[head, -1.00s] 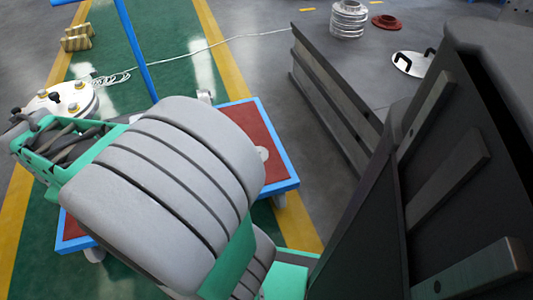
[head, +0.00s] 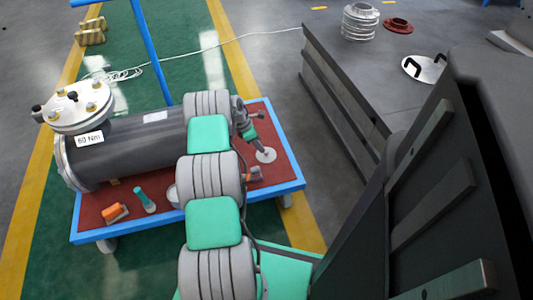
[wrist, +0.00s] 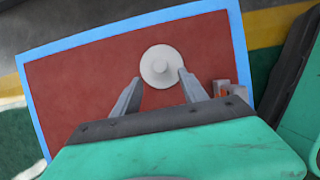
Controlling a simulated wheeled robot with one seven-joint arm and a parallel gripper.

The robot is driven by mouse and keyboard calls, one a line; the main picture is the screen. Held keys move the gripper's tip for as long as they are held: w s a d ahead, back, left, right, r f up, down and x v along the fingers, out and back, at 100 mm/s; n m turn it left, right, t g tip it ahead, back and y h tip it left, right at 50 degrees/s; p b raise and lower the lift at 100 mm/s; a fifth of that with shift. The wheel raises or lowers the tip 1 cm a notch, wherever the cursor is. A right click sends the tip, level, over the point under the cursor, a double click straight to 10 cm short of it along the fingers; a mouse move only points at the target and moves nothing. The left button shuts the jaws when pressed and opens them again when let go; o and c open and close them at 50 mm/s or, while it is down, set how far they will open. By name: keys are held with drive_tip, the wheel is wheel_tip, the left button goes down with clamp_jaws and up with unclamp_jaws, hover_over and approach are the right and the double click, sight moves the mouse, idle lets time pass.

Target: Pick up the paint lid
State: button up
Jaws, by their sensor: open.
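The paint lid is a pale round disc (head: 266,156) with a small raised centre. It lies flat on the red top of the blue-edged cart (head: 284,163), near the cart's right end. In the wrist view the lid (wrist: 160,62) lies just beyond and between my fingertips. My gripper (head: 259,148) is above the lid in the head view. It is open and empty in the wrist view (wrist: 159,77), one finger to each side. Its exact height above the lid cannot be told.
A dark flanged cylinder (head: 130,145) lies along the cart, left of my arm. A small orange-grey object (wrist: 222,88) sits right of my gripper.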

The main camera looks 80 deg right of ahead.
sight(266, 153)
drive_tip(key=b+x, duration=0.2)
drive_tip(key=x, duration=0.4)
drive_tip(key=shift+s+f+b, duration=0.25)
drive_tip(key=shift+f+b, duration=0.05)
drive_tip(key=shift+f, duration=0.05)
drive_tip(key=shift+c, duration=0.3)
clamp_jaws()
drive_tip(key=shift+r, duration=0.1)
